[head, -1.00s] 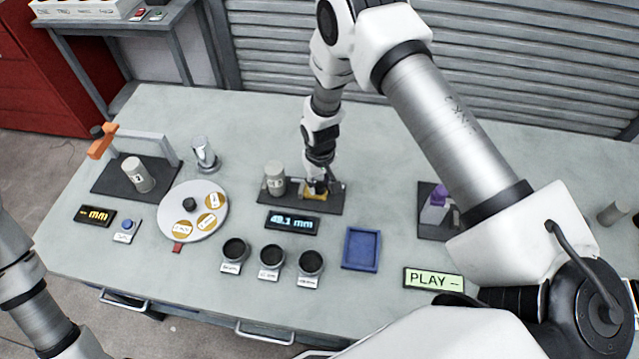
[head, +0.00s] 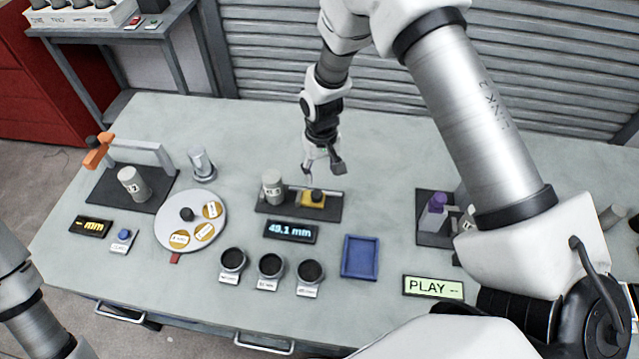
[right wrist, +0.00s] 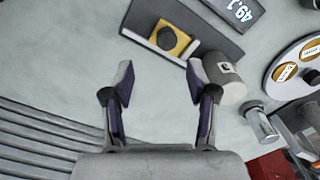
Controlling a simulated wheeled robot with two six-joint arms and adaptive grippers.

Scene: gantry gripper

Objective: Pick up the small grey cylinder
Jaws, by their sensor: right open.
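A grey cylinder with a label (head: 272,187) stands upright on a dark plate near the table's middle, left of a yellow block with a black knob (head: 313,199). Another grey labelled cylinder (head: 133,184) stands on the dark plate at the left. A shinier silver cylinder (head: 202,166) stands behind the round white disc. My right gripper (head: 322,172) is open and empty, above and behind the yellow block. In the right wrist view, its open fingers (right wrist: 160,75) point toward the block and the middle cylinder (right wrist: 222,80). Only my left arm's links show, at lower left.
An orange-handled frame (head: 140,150) stands at the left. The white disc (head: 180,232), three dark cups (head: 270,265), a blue tray (head: 360,257) and a purple-topped item (head: 434,213) occupy the front and right. The table behind the middle plate is clear.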

